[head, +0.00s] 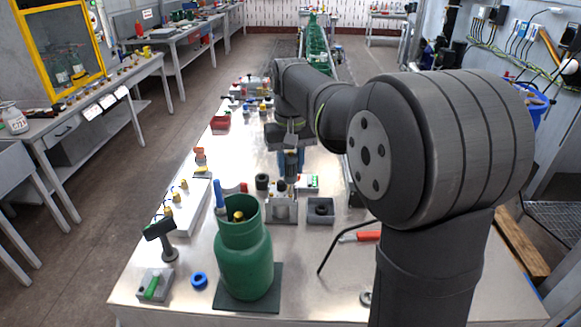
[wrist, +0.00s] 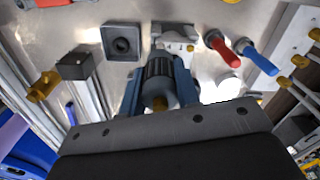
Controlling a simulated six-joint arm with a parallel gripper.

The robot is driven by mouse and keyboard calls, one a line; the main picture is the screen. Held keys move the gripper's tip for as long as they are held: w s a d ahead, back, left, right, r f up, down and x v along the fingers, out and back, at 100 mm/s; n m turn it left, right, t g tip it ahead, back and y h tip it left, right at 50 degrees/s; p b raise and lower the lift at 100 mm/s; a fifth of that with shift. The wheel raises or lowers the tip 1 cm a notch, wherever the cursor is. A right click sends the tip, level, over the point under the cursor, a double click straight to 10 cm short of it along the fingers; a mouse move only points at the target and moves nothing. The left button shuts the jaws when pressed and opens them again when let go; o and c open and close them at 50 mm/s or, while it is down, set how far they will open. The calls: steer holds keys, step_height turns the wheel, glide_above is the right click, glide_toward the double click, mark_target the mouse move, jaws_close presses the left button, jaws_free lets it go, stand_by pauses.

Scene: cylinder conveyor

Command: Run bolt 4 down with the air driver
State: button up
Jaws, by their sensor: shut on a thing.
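My gripper (head: 290,172) hangs over the middle of the steel bench in the head view. Its blue fingers also show in the wrist view (wrist: 158,90), shut on a dark ribbed cylindrical tool with a brass end, which looks like the air driver (wrist: 157,72); the driver (head: 291,160) is upright in the head view. Below it is a grey block fixture (head: 283,212), which also shows beyond the driver in the wrist view (wrist: 175,36). I cannot tell whether the driver's tip touches anything. Bolt 4 cannot be made out.
A square grey holder (head: 320,211) stands right of the fixture. A green cylinder (head: 246,262) stands on a dark mat in front. A red-handled tool (head: 362,236) lies to the right. A white strip with brass fittings (head: 184,208) lies left.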

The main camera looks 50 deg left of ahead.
steer(key=shift+r, duration=2.5)
